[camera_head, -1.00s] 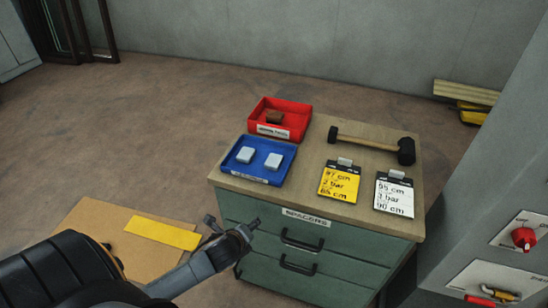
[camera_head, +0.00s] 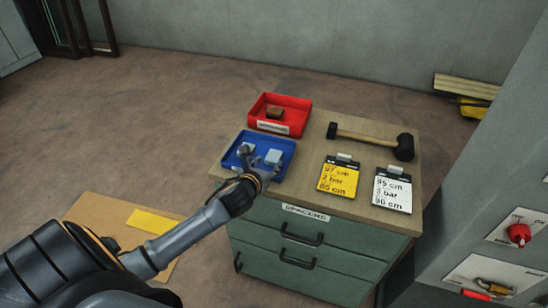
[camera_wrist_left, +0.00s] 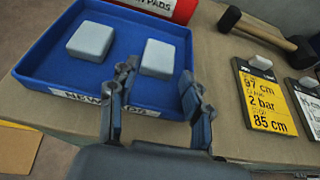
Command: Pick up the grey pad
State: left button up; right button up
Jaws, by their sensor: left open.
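Two light grey pads lie in the blue tray (camera_head: 234,163) on the cabinet top. The left pad (camera_head: 247,151) and the right pad (camera_head: 273,157) sit apart. My left gripper (camera_head: 262,164) is open and empty at the tray's front edge. Its fingers (camera_wrist_left: 158,92) are spread on both sides of the right pad's line, short of the pad. My right gripper is not in view.
A red tray (camera_head: 294,103) with a brown block stands behind the blue tray. A hammer (camera_head: 365,137), a yellow clipboard (camera_head: 339,178) and a white clipboard (camera_head: 393,191) lie to the right.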

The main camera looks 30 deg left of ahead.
aim_at(273, 157)
pick_arm(q)
jog(key=shift+w+a+f, duration=0.15)
jog(key=shift+w+a, duration=0.05)
jog(key=shift+w, duration=0.4)
jog(key=x, duration=0.4)
jog(key=shift+p, duration=0.3)
jog(key=shift+c, duration=0.2)
jog(key=c, duration=0.8)
jog(key=shift+o, duration=0.2)
